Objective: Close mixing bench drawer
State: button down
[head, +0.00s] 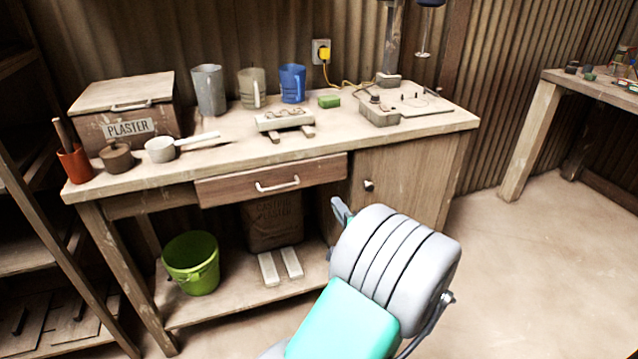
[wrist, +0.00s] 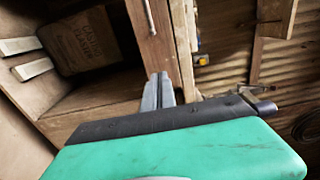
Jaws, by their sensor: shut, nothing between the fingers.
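The mixing bench drawer (head: 265,185) is a brown wooden front with a pale bar handle (head: 278,184), under the bench top (head: 230,155). Its front seems to stand slightly out from the bench; how far is hard to tell. In the wrist view the drawer front (wrist: 155,48) shows sideways, its handle (wrist: 148,15) cut by the top edge. Contact cannot be told.
A cabinet door (head: 400,185) with a dark knob is right of the drawer. A green bucket (head: 192,263), a plaster bag (head: 273,222) and two pale bars (head: 280,267) are on the lower shelf. Jugs and a plaster box (head: 125,110) stand on top. Floor at right is clear.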

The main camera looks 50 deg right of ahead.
aim_at(315, 170)
jog(key=b+x, duration=0.1)
jog(key=x, duration=1.2)
jog(key=shift+w, duration=0.4)
jog(key=x, duration=0.4)
jog(key=shift+p, duration=0.35)
jog(key=shift+r, duration=0.3)
